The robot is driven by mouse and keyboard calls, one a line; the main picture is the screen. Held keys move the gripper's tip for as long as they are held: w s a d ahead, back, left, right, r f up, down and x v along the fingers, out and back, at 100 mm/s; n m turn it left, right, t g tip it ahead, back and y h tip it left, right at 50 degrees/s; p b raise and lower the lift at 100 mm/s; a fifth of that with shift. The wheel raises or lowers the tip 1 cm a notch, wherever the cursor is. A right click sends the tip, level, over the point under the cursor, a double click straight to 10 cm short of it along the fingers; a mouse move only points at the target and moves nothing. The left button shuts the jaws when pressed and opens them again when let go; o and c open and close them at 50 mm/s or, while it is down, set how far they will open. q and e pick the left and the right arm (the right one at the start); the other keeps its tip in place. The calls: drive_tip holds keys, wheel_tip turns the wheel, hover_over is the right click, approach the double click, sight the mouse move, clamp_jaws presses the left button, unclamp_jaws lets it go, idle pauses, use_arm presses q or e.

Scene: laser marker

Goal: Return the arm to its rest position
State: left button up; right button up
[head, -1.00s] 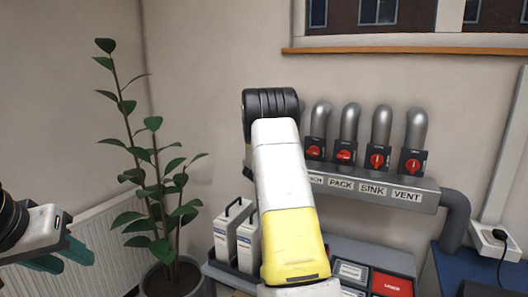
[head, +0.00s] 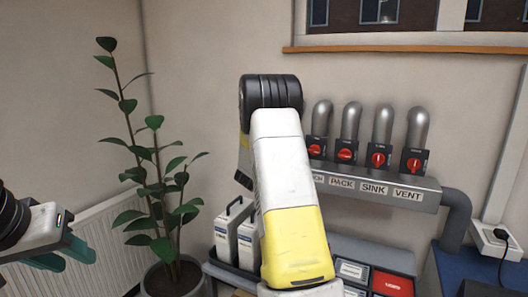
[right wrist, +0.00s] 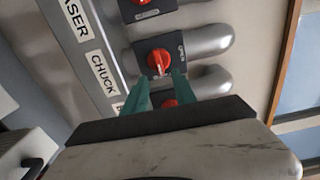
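My right arm rises through the middle of the head view with a white and yellow link, and its gripper is hidden there behind the arm. In the right wrist view the two teal fingers of my right gripper (right wrist: 160,84) are apart with nothing held. A red knob (right wrist: 157,61) by the CHUCK label shows beyond their tips, and another red knob (right wrist: 169,103) shows partly between them. I cannot tell whether the fingers touch either knob. My left gripper (head: 80,262) is at the left edge, its teal fingers apart and empty.
A grey valve rail (head: 425,200) with several pipes and red knobs runs along the wall behind my right arm. White canisters (head: 228,232) stand below it. A potted plant (head: 155,190) is between the arms. A blue-topped surface (head: 455,268) is at the right.

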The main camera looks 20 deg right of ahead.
drive_tip(key=v, duration=0.2)
drive_tip(key=shift+s+a, duration=0.2)
drive_tip(key=shift+a, duration=0.05)
drive_tip(key=s+a+r+n+t+y, duration=0.2)
drive_tip(key=a+r+n+y, duration=0.45)
drive_tip(key=a, duration=0.35)
drive_tip(key=s+a+r+n+g+y, duration=0.2)
drive_tip(key=s+a+n+y, duration=0.7)
drive_tip(key=s+a+n, duration=0.4)
drive_tip(key=s+a+f+n+g, duration=0.2)
drive_tip(key=s+f+n, duration=0.1)
drive_tip(key=s, duration=0.9)
drive_tip(key=s+a+f+n+g, duration=0.2)
drive_tip(key=s+n, duration=0.4)
drive_tip(key=s, duration=0.6)
drive_tip(key=shift+a+f+g, duration=0.4)
drive_tip(key=shift+a+g, duration=0.15)
drive_tip(key=shift+g, duration=0.15)
